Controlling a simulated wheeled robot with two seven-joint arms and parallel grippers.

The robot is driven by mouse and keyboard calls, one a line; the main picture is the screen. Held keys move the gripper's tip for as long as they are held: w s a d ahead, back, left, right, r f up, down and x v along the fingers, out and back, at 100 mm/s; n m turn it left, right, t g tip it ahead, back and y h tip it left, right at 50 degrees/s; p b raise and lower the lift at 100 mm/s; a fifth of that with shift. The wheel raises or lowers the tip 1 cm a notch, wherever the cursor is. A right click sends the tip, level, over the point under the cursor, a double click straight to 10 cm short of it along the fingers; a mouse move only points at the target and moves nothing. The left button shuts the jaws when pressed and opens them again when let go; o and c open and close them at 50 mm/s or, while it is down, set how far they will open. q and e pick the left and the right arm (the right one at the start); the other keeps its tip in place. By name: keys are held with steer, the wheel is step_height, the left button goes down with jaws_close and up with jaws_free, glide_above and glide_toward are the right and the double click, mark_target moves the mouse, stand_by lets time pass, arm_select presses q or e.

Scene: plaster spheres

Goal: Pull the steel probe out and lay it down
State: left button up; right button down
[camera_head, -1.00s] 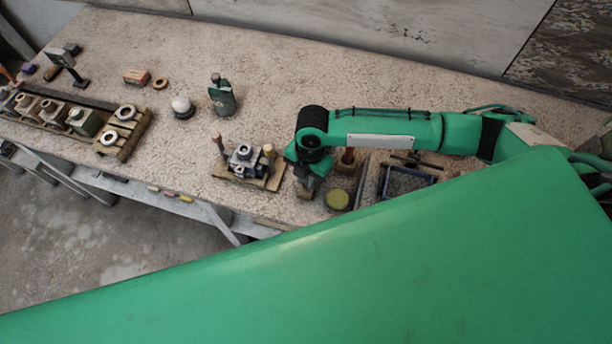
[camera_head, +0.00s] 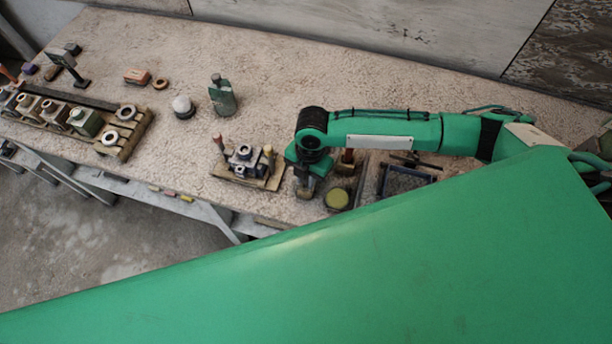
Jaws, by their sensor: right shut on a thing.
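My right gripper (camera_head: 305,190) points down at the front of the workbench, just right of a wooden board (camera_head: 272,182) that carries a grey metal fixture (camera_head: 243,156). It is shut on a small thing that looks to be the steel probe. The probe is too small and too hidden by the gripper to make out clearly, and I cannot tell whether it is still in a hole. My left gripper is not in view.
A round yellow-green object (camera_head: 337,198) and a dark blue-edged tray (camera_head: 410,191) lie right of the gripper. A green bottle (camera_head: 222,98) and white-domed object (camera_head: 183,106) stand further back. Wooden pallets with metal parts (camera_head: 85,122) are at left.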

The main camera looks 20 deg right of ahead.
steer(key=shift+f, duration=0.6)
steer(key=c, duration=1.2)
jaws_free()
steer(key=shift+r, duration=0.15)
steer(key=shift+r+p, duration=1.9)
